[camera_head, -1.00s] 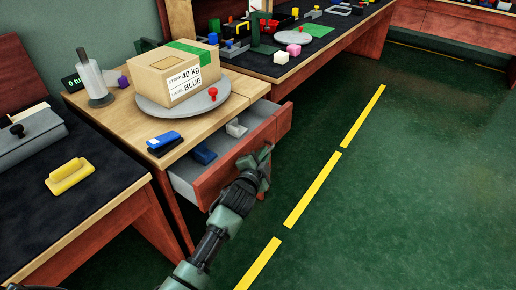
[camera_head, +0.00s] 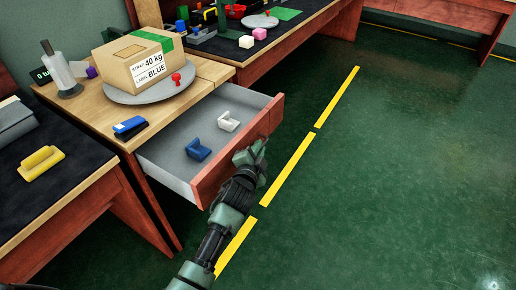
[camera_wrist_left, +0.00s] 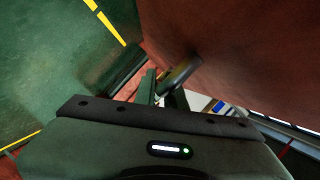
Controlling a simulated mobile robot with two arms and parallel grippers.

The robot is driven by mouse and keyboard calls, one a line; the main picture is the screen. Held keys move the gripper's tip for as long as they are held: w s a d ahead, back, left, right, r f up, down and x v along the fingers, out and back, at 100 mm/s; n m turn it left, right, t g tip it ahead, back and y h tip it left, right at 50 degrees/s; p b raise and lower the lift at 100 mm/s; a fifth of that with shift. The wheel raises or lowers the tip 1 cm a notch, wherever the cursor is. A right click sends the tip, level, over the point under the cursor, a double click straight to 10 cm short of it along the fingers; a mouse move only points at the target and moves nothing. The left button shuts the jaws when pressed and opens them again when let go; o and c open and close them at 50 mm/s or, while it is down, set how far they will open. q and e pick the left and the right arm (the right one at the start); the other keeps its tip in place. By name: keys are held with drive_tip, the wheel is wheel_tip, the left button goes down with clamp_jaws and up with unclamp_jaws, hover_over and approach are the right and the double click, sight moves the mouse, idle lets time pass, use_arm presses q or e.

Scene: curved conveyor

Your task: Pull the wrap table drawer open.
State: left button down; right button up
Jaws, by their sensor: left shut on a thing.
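The wrap table (camera_head: 112,115) has a drawer with a red-brown front (camera_head: 238,152) and a grey inside (camera_head: 180,135). The drawer stands well out from the table. A blue item (camera_head: 198,150) and a white item (camera_head: 229,122) lie in it. My left gripper (camera_head: 252,155) is at the outer face of the drawer front, near its middle, and is shut on the drawer handle, which it mostly hides. In the left wrist view the fingers (camera_wrist_left: 165,85) are close against the red-brown drawer front (camera_wrist_left: 235,45). My right gripper is not in view.
On the wrap table are a box labelled 40 kg BLUE (camera_head: 140,58) on a round grey plate (camera_head: 150,92), a red knob-like item (camera_head: 176,79) and a blue stapler-like item (camera_head: 130,127). A dark-topped table (camera_head: 60,190) stands left. Green floor (camera_head: 400,170) is clear at right.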

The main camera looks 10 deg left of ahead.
use_arm(q)
drive_tip(key=shift+f, duration=0.1)
drive_tip(key=c, duration=1.8)
unclamp_jaws()
drive_tip(key=shift+o, duration=0.2)
